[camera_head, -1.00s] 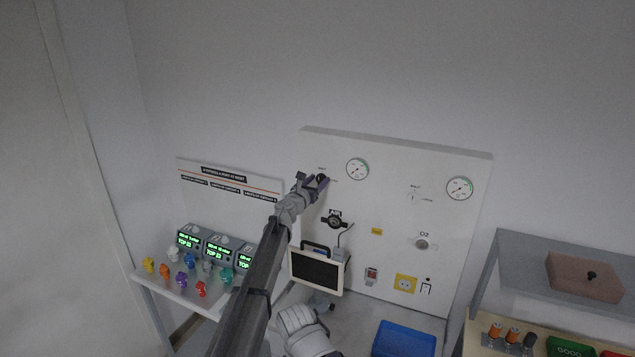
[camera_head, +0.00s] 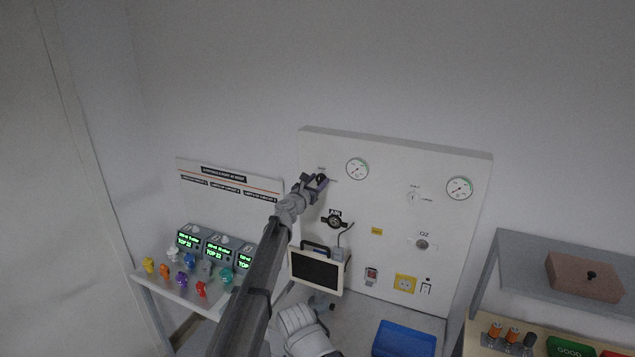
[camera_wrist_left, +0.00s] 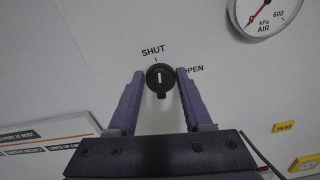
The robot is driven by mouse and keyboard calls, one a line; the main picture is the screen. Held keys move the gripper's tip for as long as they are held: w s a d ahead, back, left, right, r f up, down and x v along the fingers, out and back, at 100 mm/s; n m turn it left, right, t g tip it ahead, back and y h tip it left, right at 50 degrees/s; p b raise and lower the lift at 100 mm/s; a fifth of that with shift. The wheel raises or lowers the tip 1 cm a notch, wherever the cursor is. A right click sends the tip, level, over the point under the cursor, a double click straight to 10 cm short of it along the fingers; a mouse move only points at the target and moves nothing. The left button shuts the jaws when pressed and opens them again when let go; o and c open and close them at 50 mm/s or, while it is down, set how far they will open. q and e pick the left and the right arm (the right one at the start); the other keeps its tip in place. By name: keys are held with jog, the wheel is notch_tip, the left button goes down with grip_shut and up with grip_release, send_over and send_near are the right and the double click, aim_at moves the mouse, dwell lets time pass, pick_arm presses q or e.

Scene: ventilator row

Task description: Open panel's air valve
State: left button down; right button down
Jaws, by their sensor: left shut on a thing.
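The air valve (camera_wrist_left: 160,78) is a small round black knob with a white mark on the upright white panel. In the left wrist view its mark stands nearly upright, toward the SHUT label (camera_wrist_left: 153,50); the OPEN label (camera_wrist_left: 194,70) is to its right. My left gripper (camera_wrist_left: 160,88) has its purple fingers on both sides of the knob and is shut on it. In the head view my left gripper (camera_head: 317,182) is at the panel's upper left and largely hides the valve. My right gripper is not seen.
The air gauge (camera_head: 357,168) is just right of the valve, and an O2 gauge (camera_head: 459,188) is farther right. An AIR outlet (camera_head: 334,222) and a dark screen (camera_head: 315,270) are below. A blue bin (camera_head: 404,340) stands at the panel's foot.

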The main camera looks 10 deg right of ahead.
pick_arm(q)
jog(key=m, duration=0.4)
jog(key=shift+s+d+f+m, duration=0.1)
jog(key=shift+d+m, duration=0.05)
jog(key=shift+m, duration=0.15)
jog(key=m, duration=0.3)
jog(key=shift+d+f+m, duration=0.1)
jog(key=shift+m, duration=0.2)
jog(key=shift+s+d+f+m+b, duration=0.15)
jog(key=shift+m+b, duration=0.1)
jog(key=shift+m, duration=1.7)
jog(key=shift+a+f+m+b, duration=0.1)
jog(key=shift+m+b, duration=0.1)
jog(key=shift+m, duration=2.05)
jog(key=shift+c, duration=1.7)
grip_release()
